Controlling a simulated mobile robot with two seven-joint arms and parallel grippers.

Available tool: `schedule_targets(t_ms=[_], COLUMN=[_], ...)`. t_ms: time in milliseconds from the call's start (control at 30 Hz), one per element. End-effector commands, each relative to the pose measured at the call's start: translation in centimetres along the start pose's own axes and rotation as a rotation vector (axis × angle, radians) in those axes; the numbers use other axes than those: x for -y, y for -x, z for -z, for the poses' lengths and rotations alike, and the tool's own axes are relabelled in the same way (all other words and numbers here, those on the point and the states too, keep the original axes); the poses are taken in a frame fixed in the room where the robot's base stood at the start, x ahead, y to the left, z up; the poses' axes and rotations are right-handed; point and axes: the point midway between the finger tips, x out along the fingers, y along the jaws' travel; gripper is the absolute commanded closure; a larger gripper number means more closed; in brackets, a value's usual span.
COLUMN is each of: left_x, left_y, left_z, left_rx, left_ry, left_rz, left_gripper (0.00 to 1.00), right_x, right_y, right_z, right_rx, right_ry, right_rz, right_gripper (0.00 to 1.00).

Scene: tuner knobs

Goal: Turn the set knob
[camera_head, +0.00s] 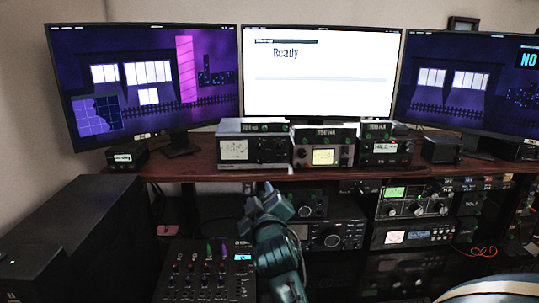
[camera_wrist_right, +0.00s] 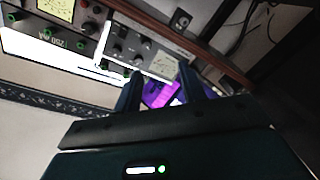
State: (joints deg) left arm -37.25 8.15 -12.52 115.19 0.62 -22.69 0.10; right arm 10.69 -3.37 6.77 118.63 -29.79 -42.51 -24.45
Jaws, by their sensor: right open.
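Three small tuner boxes stand in a row on the wooden desk: a left one (camera_head: 255,148), a middle one with a lit yellow meter (camera_head: 323,150) and a right one (camera_head: 385,147). Each has small knobs; I cannot tell which one is the set knob. My right gripper (camera_head: 268,190) is in front of and below the left box, near the desk's front edge. In the right wrist view its two fingers (camera_wrist_right: 160,75) are apart with nothing held between them. Tuner fronts with knobs and a pale meter (camera_wrist_right: 163,66) show tilted beyond the fingertips. My left gripper is not in view.
Three monitors stand behind the boxes; the middle one (camera_head: 318,78) reads "Ready". Radio units (camera_head: 413,207) fill the shelf under the desk edge (camera_head: 200,171). A mixer (camera_head: 205,275) lies low at left, beside a black cabinet (camera_head: 75,240).

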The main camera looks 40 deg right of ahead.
Motion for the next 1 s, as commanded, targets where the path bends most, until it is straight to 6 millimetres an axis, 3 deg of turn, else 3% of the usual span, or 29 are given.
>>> schedule_targets(t_ms=[100, 267, 700, 1000], left_x=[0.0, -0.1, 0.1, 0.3], left_y=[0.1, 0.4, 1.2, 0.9], left_z=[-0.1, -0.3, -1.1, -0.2], left_rx=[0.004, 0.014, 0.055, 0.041], left_ry=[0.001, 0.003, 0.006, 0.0], left_rz=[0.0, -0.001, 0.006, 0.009], left_gripper=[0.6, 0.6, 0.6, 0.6], right_x=[-1.6, -2.0, -2.3, -2.3], right_y=[-0.5, -1.7, -10.2, -13.3], right_z=[0.7, 0.8, 0.8, 0.7], right_rx=[0.01, 0.012, 0.012, 0.011], right_ry=[0.007, 0.011, 0.009, 0.009], right_rz=[-0.037, -0.044, -0.041, -0.04], right_gripper=[0.59, 0.59, 0.59, 0.59])
